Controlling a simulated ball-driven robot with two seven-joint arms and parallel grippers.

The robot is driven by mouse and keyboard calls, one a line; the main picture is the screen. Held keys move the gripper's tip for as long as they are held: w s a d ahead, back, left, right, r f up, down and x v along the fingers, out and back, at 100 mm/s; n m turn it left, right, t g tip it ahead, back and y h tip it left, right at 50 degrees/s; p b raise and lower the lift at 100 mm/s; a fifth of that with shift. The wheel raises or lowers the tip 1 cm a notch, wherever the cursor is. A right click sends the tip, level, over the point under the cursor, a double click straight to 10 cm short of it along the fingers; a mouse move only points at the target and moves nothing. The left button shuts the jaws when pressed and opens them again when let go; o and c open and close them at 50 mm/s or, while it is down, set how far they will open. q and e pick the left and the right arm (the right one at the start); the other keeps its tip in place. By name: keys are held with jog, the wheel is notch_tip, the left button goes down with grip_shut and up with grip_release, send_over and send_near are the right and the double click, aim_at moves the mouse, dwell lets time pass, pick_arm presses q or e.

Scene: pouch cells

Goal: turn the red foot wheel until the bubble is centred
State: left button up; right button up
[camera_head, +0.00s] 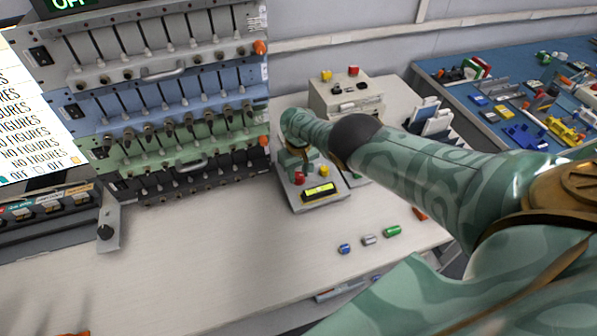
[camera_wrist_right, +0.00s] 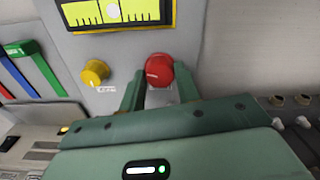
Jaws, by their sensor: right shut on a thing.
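The red foot wheel (camera_wrist_right: 160,70) sits between the fingertips of my right gripper (camera_wrist_right: 160,84) in the right wrist view. The gripper is shut on it, one finger on each side. In the head view the red wheel (camera_head: 299,177) shows just below the gripper (camera_head: 297,165). The yellow-green level vial (camera_wrist_right: 88,14) lies beyond the wheel in the wrist view. Its pale round bubble (camera_wrist_right: 112,11) is near the middle, between dark marks; I cannot tell whether it is exactly centred. A yellow wheel (camera_wrist_right: 95,72) stands left of the red one, untouched. My left gripper is not in view.
The level's grey plate (camera_head: 330,205) rests on the pale bench (camera_head: 220,245). A beige box (camera_head: 347,95) with red and yellow knobs stands behind. The rack of cells (camera_head: 170,100) is at left. Small blue, grey and green cylinders (camera_head: 369,239) lie in front.

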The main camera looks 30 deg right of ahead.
aim_at(299, 175)
jog(key=shift+m, duration=1.7)
jog(key=o, duration=1)
jog(key=shift+r, duration=0.15)
notch_tip(299, 175, up, 16)
jog(key=p, duration=1.3)
